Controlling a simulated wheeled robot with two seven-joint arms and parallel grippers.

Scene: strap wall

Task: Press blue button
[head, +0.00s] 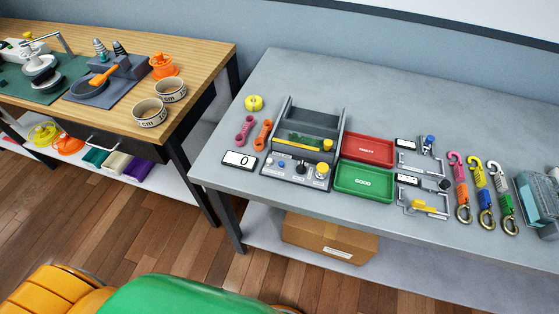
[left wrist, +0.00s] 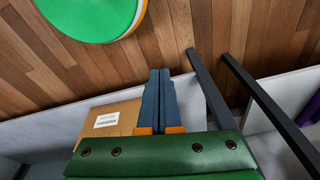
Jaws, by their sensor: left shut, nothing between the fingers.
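A dark grey device (head: 308,130) with a sloped front panel stands on the grey table in the head view. A small button that looks blue (head: 283,164) sits on the left part of that panel, too small to make out well. My left gripper (left wrist: 160,73) shows in the left wrist view, its two dark fingers side by side and shut with nothing between them. It is over the floor side near the table's legs and a cardboard box, away from the panel. My right gripper is not seen.
The grey table (head: 240,182) also holds a counter display (head: 240,161), a red tray (head: 368,150), a green tray (head: 364,183), clamps and several coloured straps with hooks. A cardboard box (head: 329,238) sits on the shelf below. A wooden bench (head: 205,58) stands at the left.

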